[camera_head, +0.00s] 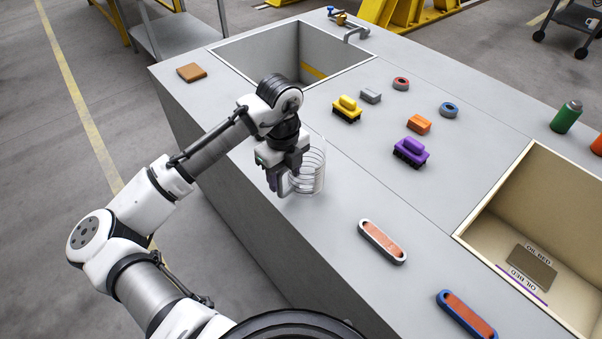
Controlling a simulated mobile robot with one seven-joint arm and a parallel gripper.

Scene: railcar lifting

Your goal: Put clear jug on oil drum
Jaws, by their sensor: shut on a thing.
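The clear jug (312,172) is a see-through ribbed vessel near the front left edge of the grey counter, and it is upright. My gripper (280,180) is at its left side, shut on the jug at its handle, and partly covers that side. I cannot tell whether the jug's base touches the counter. I do not see a thing that is clearly an oil drum.
The grey counter has a sink (300,55) at the back and a beige recessed bin (490,215) marked "OIL BED" at right. A white-rimmed orange oblong (382,241) lies in front. A green canister (566,117) stands far right.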

